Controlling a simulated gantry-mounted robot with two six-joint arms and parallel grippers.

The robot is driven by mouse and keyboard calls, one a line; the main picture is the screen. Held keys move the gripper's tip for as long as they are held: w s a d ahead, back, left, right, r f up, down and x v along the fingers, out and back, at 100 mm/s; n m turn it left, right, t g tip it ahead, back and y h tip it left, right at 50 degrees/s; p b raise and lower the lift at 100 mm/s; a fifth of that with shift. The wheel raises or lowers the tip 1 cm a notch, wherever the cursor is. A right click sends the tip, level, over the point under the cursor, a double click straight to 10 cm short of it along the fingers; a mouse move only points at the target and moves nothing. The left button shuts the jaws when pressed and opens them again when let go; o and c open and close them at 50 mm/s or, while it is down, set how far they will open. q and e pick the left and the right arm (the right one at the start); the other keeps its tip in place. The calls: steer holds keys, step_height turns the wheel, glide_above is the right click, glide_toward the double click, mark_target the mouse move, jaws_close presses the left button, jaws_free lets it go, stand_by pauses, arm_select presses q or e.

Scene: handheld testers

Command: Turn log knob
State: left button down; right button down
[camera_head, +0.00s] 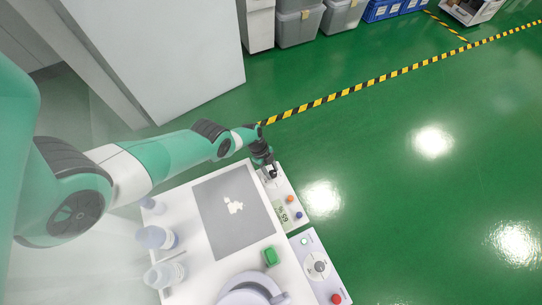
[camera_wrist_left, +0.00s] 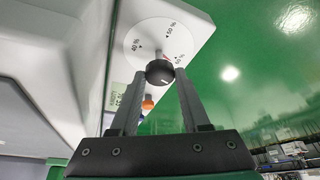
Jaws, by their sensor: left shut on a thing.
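The black log knob (camera_wrist_left: 160,72) sits on a round white dial (camera_wrist_left: 150,38) with percent marks; those I can read look like 40, 50 and 60 %. A pale line shows on the knob's face. My left gripper (camera_wrist_left: 158,85) has its two grey fingers on either side of the knob and is shut on it. In the head view my left gripper (camera_head: 271,172) reaches down to the far end of the white tester panel (camera_head: 273,190), hiding most of the knob. My right gripper is not in view.
The panel has a lit display (camera_head: 283,212), an orange button (camera_head: 290,199) and a blue button (camera_head: 298,215). A second panel has a grey knob (camera_head: 319,266) and red button (camera_head: 336,298). Bottles (camera_head: 155,237), a grey mat (camera_head: 215,240) and a green block (camera_head: 270,256) share the table.

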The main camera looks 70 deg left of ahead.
arm_select(q)
steer(key=shift+m, duration=0.3)
steer(key=shift+c, duration=1.9)
jaws_free()
steer(key=shift+a, duration=0.1)
steer(key=p+v, duration=0.6)
steer(key=v, duration=0.1)
steer(key=shift+r, duration=0.25)
